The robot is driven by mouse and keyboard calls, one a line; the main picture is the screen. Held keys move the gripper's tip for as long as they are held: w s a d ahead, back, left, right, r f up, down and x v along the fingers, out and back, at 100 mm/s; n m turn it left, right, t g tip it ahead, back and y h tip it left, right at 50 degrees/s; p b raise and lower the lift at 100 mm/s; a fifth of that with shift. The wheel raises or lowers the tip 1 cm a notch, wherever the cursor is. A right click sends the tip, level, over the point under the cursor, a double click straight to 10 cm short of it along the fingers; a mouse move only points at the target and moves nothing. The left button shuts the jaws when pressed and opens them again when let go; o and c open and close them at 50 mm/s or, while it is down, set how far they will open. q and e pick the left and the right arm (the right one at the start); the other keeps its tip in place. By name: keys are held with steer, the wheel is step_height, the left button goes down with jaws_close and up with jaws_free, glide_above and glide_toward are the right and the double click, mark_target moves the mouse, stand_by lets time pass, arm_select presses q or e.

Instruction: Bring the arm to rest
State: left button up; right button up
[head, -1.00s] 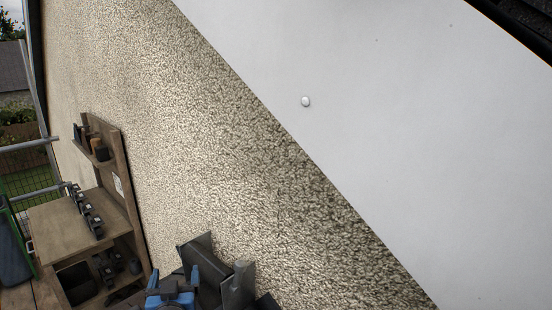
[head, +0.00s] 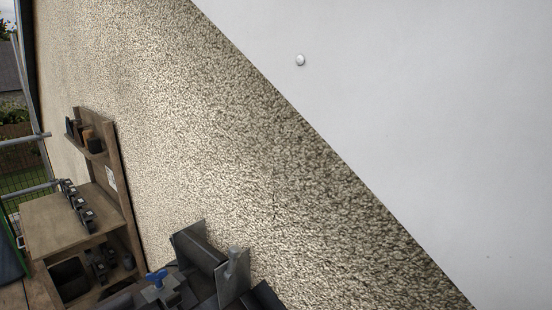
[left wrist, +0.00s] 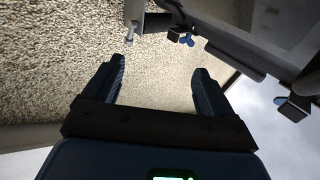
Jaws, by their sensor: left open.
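My left gripper (left wrist: 160,65) shows in the left wrist view with its two dark blue fingers spread apart and nothing between them. Behind them is the pebbled wall (left wrist: 60,60). A dark metal fixture (left wrist: 225,40) with a blue wing knob (left wrist: 188,40) lies beyond the fingertips, apart from them as far as I can tell. In the head view, the dark fixture (head: 195,250) stands at the bottom centre, with a blue knob (head: 157,278) at its left. Neither gripper can be made out in the head view.
A wooden workbench (head: 60,222) stands at the left against the pebbled wall (head: 190,130), with a row of small dark blocks (head: 76,205) and a small shelf (head: 97,153). Scaffold rails (head: 25,140) are at far left.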

arm_select(q)
steer(key=shift+s+a+f+g, duration=0.1)
steer(key=shift+s+f+g, duration=0.3)
steer(key=shift+s+f, duration=0.7)
